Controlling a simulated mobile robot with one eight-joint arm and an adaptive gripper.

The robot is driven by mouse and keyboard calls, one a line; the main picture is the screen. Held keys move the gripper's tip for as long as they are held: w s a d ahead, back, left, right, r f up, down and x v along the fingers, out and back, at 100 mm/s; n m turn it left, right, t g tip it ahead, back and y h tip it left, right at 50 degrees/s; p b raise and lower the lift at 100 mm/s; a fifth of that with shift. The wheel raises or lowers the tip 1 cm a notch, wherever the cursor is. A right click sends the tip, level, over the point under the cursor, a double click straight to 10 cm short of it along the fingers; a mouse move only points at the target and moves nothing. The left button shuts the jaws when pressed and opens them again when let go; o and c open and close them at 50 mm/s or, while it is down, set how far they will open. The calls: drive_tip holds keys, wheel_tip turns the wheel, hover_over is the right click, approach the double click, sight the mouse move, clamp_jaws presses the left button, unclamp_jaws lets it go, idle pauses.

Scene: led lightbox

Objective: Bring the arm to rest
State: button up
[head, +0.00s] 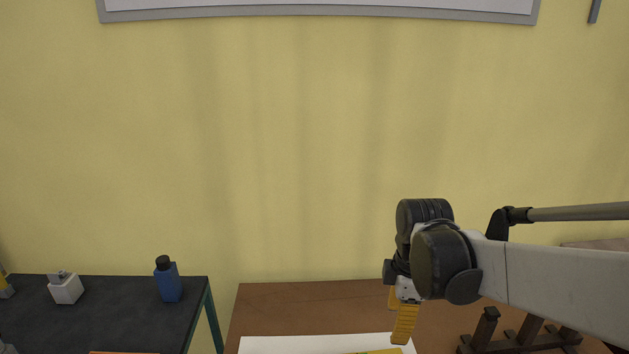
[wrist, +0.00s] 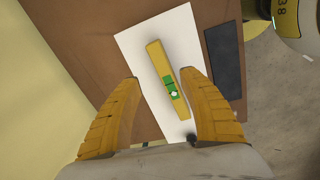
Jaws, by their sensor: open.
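My gripper (head: 400,315) hangs over the brown table (head: 290,300), at the end of my arm, which reaches in from the right in the head view. In the wrist view, the two yellow fingers of my gripper (wrist: 160,115) are spread apart with nothing between their tips. Beyond them a yellow bar with a green patch (wrist: 155,60) lies on a white sheet (wrist: 133,40). The sheet also shows at the bottom of the head view (head: 290,345). The fingers appear apart from the bar.
A dark rack (head: 530,335) stands on the table beneath my arm. A dark flat panel (wrist: 223,60) lies beside the sheet. A black table (head: 110,320) at left holds a blue bottle (head: 168,282) and a white container (head: 66,290). A yellow wall (head: 250,150) stands behind.

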drive_tip(key=s+r+m+t, duration=0.2)
drive_tip(key=s+m+t, duration=0.1)
drive_tip(key=s+m, duration=0.3)
drive_tip(key=s+r+m+t, duration=0.2)
drive_tip(key=s+m, duration=0.3)
drive_tip(key=m, duration=0.5)
drive_tip(key=shift+s+r+t, duration=0.35)
drive_tip(key=shift+t, duration=0.25)
